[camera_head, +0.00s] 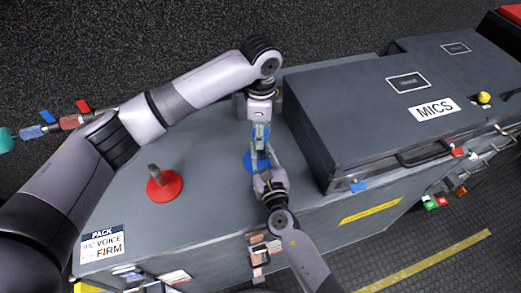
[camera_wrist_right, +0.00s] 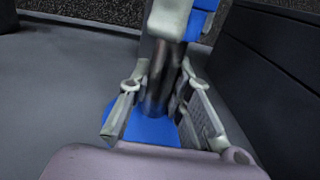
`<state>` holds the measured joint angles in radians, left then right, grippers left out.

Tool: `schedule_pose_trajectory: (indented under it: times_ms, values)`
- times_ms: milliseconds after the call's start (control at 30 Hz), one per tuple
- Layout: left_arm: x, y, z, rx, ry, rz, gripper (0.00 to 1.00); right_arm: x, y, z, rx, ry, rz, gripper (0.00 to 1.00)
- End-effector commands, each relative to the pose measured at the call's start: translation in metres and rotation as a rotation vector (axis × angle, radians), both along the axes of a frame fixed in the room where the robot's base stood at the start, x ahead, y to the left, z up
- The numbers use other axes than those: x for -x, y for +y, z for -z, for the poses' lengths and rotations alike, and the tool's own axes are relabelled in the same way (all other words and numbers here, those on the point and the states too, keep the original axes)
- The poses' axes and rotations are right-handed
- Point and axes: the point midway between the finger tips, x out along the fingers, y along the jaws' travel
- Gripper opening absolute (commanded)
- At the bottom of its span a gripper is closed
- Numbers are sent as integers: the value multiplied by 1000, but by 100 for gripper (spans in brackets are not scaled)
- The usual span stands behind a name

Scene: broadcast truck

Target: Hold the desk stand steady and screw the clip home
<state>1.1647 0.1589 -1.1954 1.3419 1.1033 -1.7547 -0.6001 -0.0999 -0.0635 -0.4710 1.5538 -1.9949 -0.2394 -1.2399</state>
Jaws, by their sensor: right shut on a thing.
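The desk stand has a round blue base (camera_head: 250,161) on the case top and a dark upright post (camera_wrist_right: 157,82). My right gripper (camera_head: 262,163) comes in from the front, and in the right wrist view its two fingers (camera_wrist_right: 156,95) are shut on the post, just above the base. My left gripper (camera_head: 260,132) reaches down from above to the top of the post. A blue piece (camera_wrist_right: 201,22) shows beside its pale finger at the top of the right wrist view; I cannot make out whether it is the clip. The left jaw's opening is hidden.
A second stand with a red base (camera_head: 165,187) stands to the left on the same case top. A large dark case marked MICS (camera_head: 380,115) rises close on the right. The grey case top (camera_head: 205,165) between the stands is clear.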

Motion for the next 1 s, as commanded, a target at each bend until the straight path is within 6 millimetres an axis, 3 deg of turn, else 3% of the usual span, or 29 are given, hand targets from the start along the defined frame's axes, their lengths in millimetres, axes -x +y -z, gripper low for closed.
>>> schedule_pose_trajectory:
  times_ms: [600, 700, 833, 867, 1000]
  values:
    - [0, 1, 1, -2, 0, 1205, 3, 0, 0, 0, 0, 1, 0, 0]
    - [0, 0, 1, -1, 0, 1335, 3, 0, 0, 0, 0, 1, 0, 0]
    - [0, 0, 1, -1, 0, 1322, 2, 0, 0, 0, 0, 1, 0, 0]
    - [0, 0, 1, -1, 0, 1322, 36, 0, 0, 0, 0, 1, 0, 0]
    - [0, 0, 1, -1, 0, 1321, 46, 0, 0, 0, 0, 1, 0, 0]
